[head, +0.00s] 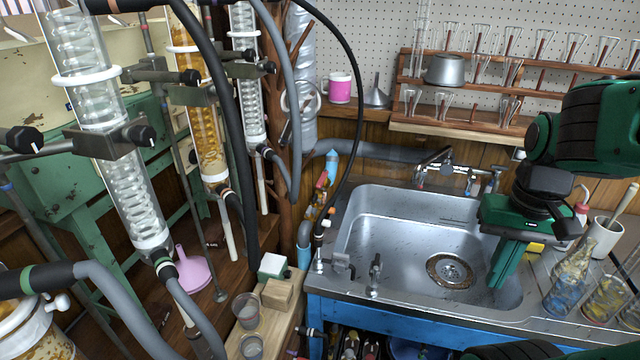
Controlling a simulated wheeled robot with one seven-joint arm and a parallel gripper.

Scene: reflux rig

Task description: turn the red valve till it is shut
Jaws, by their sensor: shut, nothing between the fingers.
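The sink tap (447,168) at the back of the sink has small handles with reddish and bluish parts, too small to read. Small grey valve fittings (375,275) stand at the sink's front left corner, and none looks red. My gripper (498,284) is green and black, pointing down over the right side of the metal sink (400,235). Its fingers are shut and empty, apart from the tap and the fittings. It hides part of the sink's right rim.
Glass beakers and flasks (572,280), a white mortar (603,238) and a yellow sponge (535,247) crowd the counter on the right. Tall glass condensers (120,190) with hoses fill the left. A glassware rack (460,125) hangs behind. The sink basin is open.

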